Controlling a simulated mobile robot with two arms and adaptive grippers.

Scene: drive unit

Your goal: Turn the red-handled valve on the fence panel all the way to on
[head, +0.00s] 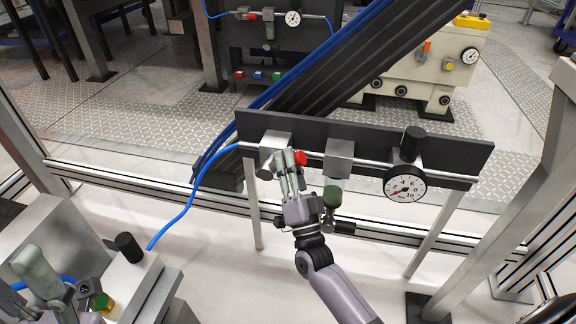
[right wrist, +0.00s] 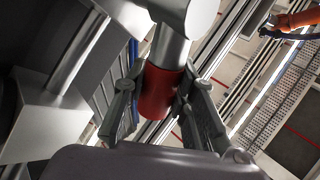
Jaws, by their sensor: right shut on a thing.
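The red-handled valve shows its red handle (head: 301,158) on the dark fence panel (head: 455,153), to the right of a grey block (head: 275,142) on the pipe. My right gripper (head: 286,162) reaches up to it from below and is shut on the handle. In the right wrist view the red grip (right wrist: 160,92) on its silver stem (right wrist: 171,48) sits between the two fingers. The fingers partly cover the valve in the head view, so its exact turn is hard to tell. My left gripper (head: 42,278) is at the lower left, away from the panel; its jaw opening is unclear.
A second grey block (head: 339,157), a bowl-like filter (head: 332,195) and a round gauge (head: 404,185) sit right of the valve on the same pipe. A blue hose (head: 187,205) runs off the left end. A grey machine housing (head: 125,278) stands at lower left.

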